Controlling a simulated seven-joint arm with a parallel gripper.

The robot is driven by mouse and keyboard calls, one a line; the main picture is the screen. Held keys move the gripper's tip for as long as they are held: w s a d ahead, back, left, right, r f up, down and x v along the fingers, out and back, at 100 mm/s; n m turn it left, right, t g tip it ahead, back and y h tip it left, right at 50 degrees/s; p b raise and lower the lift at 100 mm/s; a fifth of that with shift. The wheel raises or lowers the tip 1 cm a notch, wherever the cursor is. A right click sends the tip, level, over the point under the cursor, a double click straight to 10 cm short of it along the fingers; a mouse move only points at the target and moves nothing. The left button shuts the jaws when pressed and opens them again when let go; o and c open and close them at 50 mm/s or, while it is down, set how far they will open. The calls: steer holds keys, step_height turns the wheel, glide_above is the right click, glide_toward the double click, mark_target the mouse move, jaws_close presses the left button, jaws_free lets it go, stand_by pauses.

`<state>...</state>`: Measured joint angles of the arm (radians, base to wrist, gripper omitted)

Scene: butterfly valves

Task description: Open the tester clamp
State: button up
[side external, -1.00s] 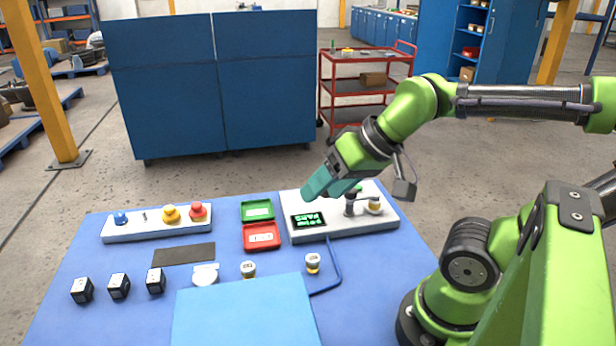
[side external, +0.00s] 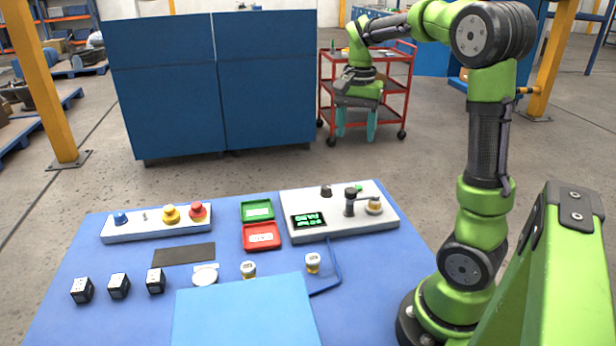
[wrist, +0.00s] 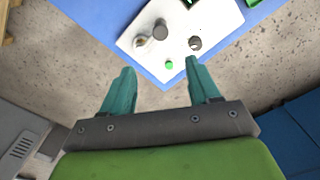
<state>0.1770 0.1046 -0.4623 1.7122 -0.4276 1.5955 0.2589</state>
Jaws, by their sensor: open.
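The tester (side external: 300,234) is a light grey panel at the back right of the blue table, with lit green characters on its dark display (side external: 309,220). Its dark clamp (side external: 350,203) stands beside a brass and white round piece (side external: 374,206); whether the clamp presses on it is too small to tell. The panel also carries a black knob (side external: 326,190) and a green button (side external: 358,188). My gripper (side external: 356,128) is open and empty, high and beyond the tester, teal fingers pointing down. In the wrist view, my gripper (wrist: 160,72) has the tester (wrist: 137,50) ahead of its fingertips.
Red (side external: 262,236) and green (side external: 257,210) trays lie left of the tester. A blue box (side external: 245,315) is at the front. A red cart (side external: 395,105) and blue partition (side external: 215,90) stand behind.

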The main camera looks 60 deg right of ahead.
mark_target(351, 190)
step_height(351, 190, down, 16)
steer(key=shift+r, duration=0.1)
stand_by(0.4)
jaws_close()
